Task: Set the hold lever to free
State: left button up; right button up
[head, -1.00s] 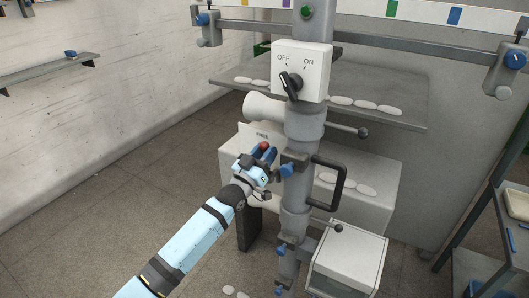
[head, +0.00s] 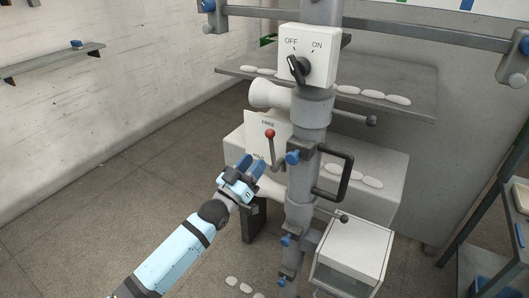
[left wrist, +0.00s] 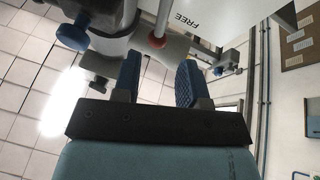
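The hold lever has a red ball knob (head: 270,133) on a thin metal stem. It stands up in front of a white plate (head: 254,126), with its knob just below the word FREE. A lower word on the plate is partly hidden by my gripper. My left gripper (head: 250,165) is below and left of the knob, apart from it. In the left wrist view its two blue fingers (left wrist: 158,82) are spread with nothing between them. A red part, probably the knob (left wrist: 158,40), shows beyond the fingertips. My right gripper is in neither view.
A grey post (head: 304,165) carries blue clamp knobs, a black handle (head: 337,178) and a white OFF/ON switch box (head: 307,56) pointing to OFF. A white box (head: 352,250) stands low at the right. Open floor (head: 110,190) lies to the left.

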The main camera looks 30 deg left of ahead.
pick_arm(q)
jog(key=v, duration=0.5)
jog(key=shift+b, duration=0.35)
jog(key=s+d+f+m+g+p, duration=0.1)
jog(key=s+d+f+g, duration=0.4)
jog(key=s+f, duration=0.6)
jog(key=s+d+f+m+g+y+p, duration=0.1)
jog(key=s+d+f+g+p, duration=0.2)
jog(key=s+d+f+g, duration=0.3)
jog(key=s+f, duration=0.5)
jog(key=s, duration=0.2)
jog(key=shift+d+f+y, duration=0.25)
jog(key=shift+y, duration=0.05)
